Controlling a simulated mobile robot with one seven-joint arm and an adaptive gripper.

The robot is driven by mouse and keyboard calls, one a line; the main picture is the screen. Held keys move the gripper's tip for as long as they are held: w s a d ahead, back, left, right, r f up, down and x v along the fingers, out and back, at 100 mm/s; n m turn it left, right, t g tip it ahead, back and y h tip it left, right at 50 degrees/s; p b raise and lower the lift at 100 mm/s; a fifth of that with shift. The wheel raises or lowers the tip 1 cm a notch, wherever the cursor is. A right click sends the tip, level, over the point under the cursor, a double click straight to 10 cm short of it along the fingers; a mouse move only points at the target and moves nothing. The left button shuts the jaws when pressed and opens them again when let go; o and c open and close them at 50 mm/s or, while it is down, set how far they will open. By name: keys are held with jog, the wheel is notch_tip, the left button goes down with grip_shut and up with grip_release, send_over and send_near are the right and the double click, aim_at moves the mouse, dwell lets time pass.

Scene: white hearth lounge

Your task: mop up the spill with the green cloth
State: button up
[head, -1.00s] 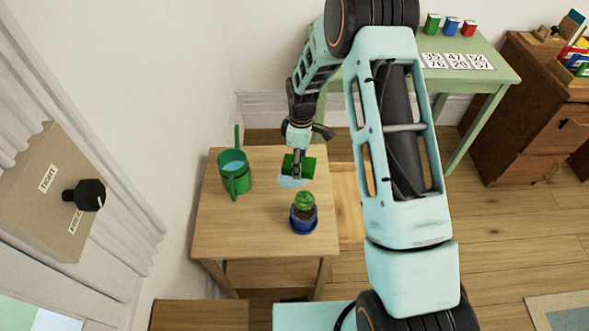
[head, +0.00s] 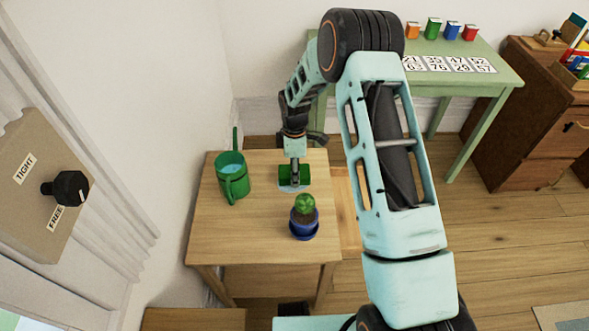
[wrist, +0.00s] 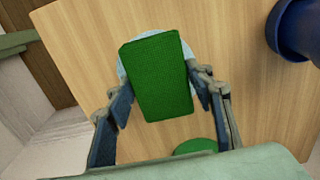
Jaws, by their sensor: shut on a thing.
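The green cloth (head: 294,177) is a flat rectangular pad at the back right of the small wooden table (head: 225,230). My gripper (head: 294,170) is shut on it from above. The wrist view shows the cloth (wrist: 160,78) between the two fingers. The spill (head: 283,188) is a pale blue patch on the tabletop. It is mostly hidden under the cloth, and its edge (wrist: 125,72) shows beside the cloth in the wrist view. Whether the cloth touches the tabletop is hard to tell.
A potted cactus in a blue pot (head: 304,222) stands just in front of the cloth. A green watering can (head: 233,180) with blue water stands to the left. A green table (head: 470,80) with number cards and coloured blocks is at the back right. The front left tabletop is clear.

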aim_at(291, 190)
jog(key=shift+f+b, duration=0.5)
jog(key=shift+f, duration=0.05)
dwell(0.5)
jog(key=shift+w, duration=0.1)
jog(key=shift+w+d+b, duration=0.2)
jog(key=shift+w+b, duration=0.1)
jog(key=shift+w, duration=0.4)
jog(key=shift+w+d+b, duration=0.2)
jog(key=shift+w+b, duration=0.05)
jog(key=shift+w, duration=0.45)
jog(key=shift+w+d+b, duration=0.2)
jog(key=shift+w+b, duration=0.1)
jog(key=shift+w, duration=0.4)
jog(key=shift+s, duration=0.1)
jog(key=shift+s+a+p, duration=0.2)
jog(key=shift+s+a, duration=0.2)
jog(key=shift+s, duration=1)
jog(key=shift+s+a+p, duration=0.15)
jog(key=shift+s+a, duration=0.25)
jog(key=shift+s, duration=1.05)
jog(key=shift+s+a+p, duration=0.2)
jog(key=shift+s+a, duration=0.2)
jog(key=shift+s, duration=1)
jog(key=shift+w, duration=0.1)
